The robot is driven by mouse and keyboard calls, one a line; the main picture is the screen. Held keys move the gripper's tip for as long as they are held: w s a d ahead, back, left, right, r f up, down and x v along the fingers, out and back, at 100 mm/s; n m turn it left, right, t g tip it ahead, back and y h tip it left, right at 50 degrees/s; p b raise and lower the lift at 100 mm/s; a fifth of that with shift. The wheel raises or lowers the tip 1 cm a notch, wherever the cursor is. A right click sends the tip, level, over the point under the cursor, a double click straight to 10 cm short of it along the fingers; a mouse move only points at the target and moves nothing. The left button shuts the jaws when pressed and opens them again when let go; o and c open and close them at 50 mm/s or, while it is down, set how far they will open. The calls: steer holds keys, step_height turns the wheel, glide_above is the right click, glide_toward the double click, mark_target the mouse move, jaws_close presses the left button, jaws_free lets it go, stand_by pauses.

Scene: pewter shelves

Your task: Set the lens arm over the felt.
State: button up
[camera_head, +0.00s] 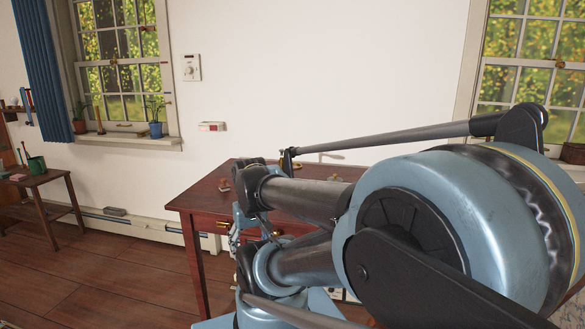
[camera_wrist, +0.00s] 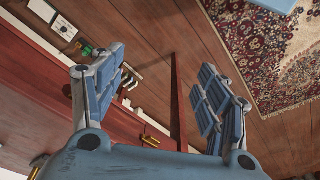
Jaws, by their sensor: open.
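My gripper (camera_wrist: 162,57) is open in the wrist view, its two blue padded fingers wide apart with nothing between them but floor and a table leg seen beyond. A dark red-brown table (camera_head: 200,197) stands against the wall in the head view; its edge also shows below and left of my fingers in the wrist view (camera_wrist: 118,122). I cannot make out the lens arm or the felt in either view. My own arm covers much of the tabletop in the head view.
A brass drawer pull (camera_wrist: 150,141) is near the table edge. A patterned rug (camera_wrist: 270,62) lies on the wooden floor. In the head view, a small side table (camera_head: 40,180) stands at far left, with open floor (camera_head: 130,265) between the tables.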

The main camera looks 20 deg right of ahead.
steer(key=shift+c, duration=0.3)
steer(key=shift+s+r, duration=0.2)
steer(key=c, duration=0.4)
steer(key=shift+w+d+r, duration=0.2)
steer(key=shift+w+r, duration=0.1)
steer(key=shift+r, duration=0.3)
steer(key=shift+w+d+r, duration=0.15)
steer(key=shift+w+r, duration=0.15)
steer(key=shift+r, duration=0.3)
steer(key=c, duration=1)
steer(key=shift+m, duration=0.5)
steer(key=w+r, duration=0.2)
steer(key=w+d+r, duration=0.1)
steer(key=w+r, duration=0.1)
steer(key=shift+w+d, duration=0.2)
jaws_close()
steer(key=w+d+r+m, duration=0.1)
steer(key=w+d+r, duration=0.45)
steer(key=w, duration=0.25)
steer(key=w+d+r+m+t+h, duration=0.1)
steer(key=w+d+r+m, duration=0.1)
steer(key=w+d+r, duration=0.4)
steer(key=w+d+r+m, duration=0.1)
steer(key=w+d+r, duration=0.2)
steer(key=w+d, duration=0.6)
steer(key=w+d+r+m+h, duration=0.1)
steer(key=w+d, duration=0.8)
step_height(320, 180, down, 9)
steer(key=shift+s, duration=0.3)
